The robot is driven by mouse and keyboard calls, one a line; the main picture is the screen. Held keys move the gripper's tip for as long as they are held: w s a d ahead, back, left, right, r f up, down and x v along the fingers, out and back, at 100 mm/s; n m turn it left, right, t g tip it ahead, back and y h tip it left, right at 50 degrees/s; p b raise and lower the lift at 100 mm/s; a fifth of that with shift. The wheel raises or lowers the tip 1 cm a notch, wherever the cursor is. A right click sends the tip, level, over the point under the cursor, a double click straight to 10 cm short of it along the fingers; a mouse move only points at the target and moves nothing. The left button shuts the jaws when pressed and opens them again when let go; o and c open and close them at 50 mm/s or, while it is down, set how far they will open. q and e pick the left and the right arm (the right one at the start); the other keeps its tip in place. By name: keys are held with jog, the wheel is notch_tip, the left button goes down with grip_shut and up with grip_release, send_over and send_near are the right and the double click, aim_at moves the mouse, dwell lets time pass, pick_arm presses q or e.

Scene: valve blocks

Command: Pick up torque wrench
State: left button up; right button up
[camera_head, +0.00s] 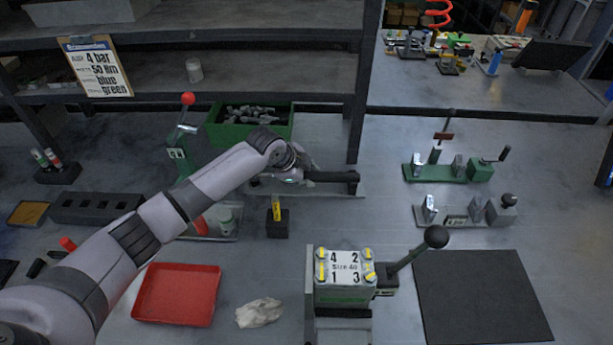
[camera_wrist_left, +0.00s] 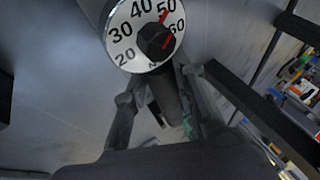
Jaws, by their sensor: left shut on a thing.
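The torque wrench (camera_head: 335,177) shows in the head view as a dark bar, at the back centre of the bench just in front of the shelf post. In the left wrist view its round white dial (camera_wrist_left: 122,33) carries numbers from 20 to 60, with red marks near 50 and 60 and a black knob in the middle. My left gripper (camera_head: 303,176) is shut on the wrench, and its fingers (camera_wrist_left: 163,95) lie on either side of the dark shaft below the dial. Whether the wrench is clear of its holder cannot be told. My right gripper is out of view.
A green bin (camera_head: 215,135) of metal parts stands behind my left arm. A small black block with a yellow item (camera_head: 277,210) stands in front of the wrench. The valve block (camera_head: 345,275) with a lever is nearer. A red tray (camera_head: 177,295) and a rag (camera_head: 259,313) lie front left.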

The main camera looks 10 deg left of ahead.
pick_arm(q)
grip_shut()
jog(key=shift+r, duration=0.1)
jog(key=shift+r, duration=0.1)
